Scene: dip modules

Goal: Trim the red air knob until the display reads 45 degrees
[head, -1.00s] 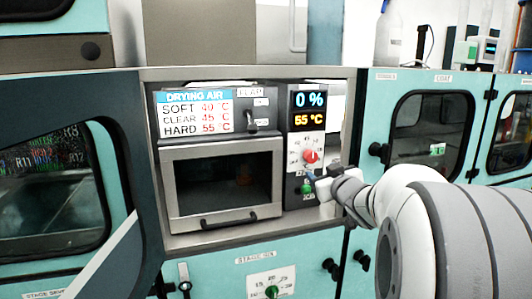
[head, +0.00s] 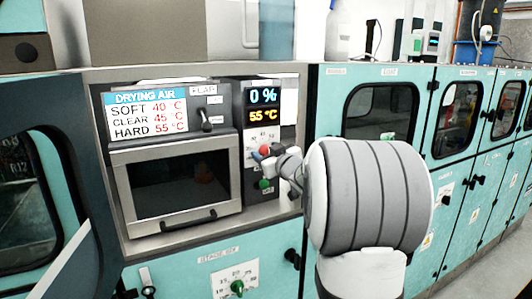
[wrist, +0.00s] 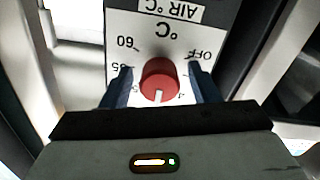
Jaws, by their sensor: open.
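The red air knob (wrist: 160,80) sits on a white dial plate (wrist: 150,38) marked OFF and 60; its white pointer line points toward the bottom of the wrist view. My gripper (wrist: 160,72) is open, with one dark blue finger on each side of the knob and a visible gap to each. In the head view the knob (head: 265,149) is partly covered by my gripper (head: 261,158). The display (head: 263,105) above it reads 0 % in blue and 55 °C in orange.
A green knob (head: 264,184) sits just below the red one. A DRYING AIR sign (head: 146,113) lists SOFT 40, CLEAR 45, HARD 55. A black lever (head: 206,121) and an oven door (head: 178,185) are to the left. Teal cabinets (head: 420,180) stand to the right.

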